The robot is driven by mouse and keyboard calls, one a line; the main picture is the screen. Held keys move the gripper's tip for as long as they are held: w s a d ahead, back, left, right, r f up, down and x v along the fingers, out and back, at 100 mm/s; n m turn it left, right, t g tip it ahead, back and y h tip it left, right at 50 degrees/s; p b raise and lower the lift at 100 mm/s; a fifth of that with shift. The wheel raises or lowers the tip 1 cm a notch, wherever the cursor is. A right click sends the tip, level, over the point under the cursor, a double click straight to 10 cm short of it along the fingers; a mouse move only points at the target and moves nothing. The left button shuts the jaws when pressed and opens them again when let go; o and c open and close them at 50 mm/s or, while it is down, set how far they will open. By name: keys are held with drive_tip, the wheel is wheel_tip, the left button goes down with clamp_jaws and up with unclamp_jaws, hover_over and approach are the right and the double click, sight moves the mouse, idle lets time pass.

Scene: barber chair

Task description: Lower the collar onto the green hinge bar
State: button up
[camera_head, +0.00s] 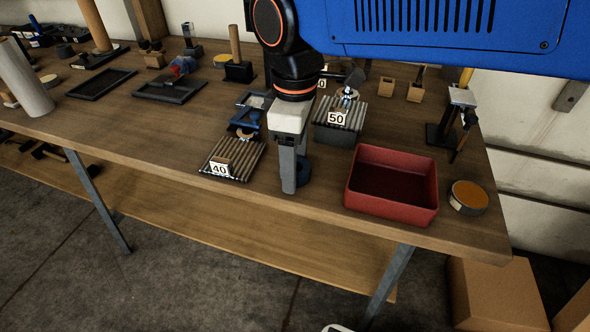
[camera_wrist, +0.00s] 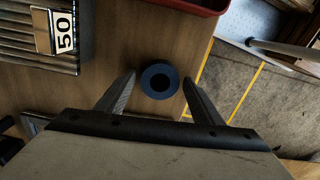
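A dark blue ring (camera_wrist: 159,80), which looks like the collar, rests on the wooden table with its round hole facing up. It also shows in the head view (camera_head: 304,171), partly hidden behind my gripper's fingers. My gripper (camera_head: 290,188) points down in front of it, near the table's front edge. In the wrist view its two fingers (camera_wrist: 158,76) are spread apart, with the ring between and just beyond their tips and a gap on each side. Nothing is held. I cannot make out a green hinge bar in either view.
A red tray (camera_head: 391,185) stands right of my gripper, with a round orange-topped tin (camera_head: 468,197) beyond it. Ribbed blocks marked 40 (camera_head: 232,159) and 50 (camera_head: 341,118) stand left and behind. The table's front edge is close.

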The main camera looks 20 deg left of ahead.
drive_tip(key=c, duration=0.9)
drive_tip(key=shift+c, duration=0.2)
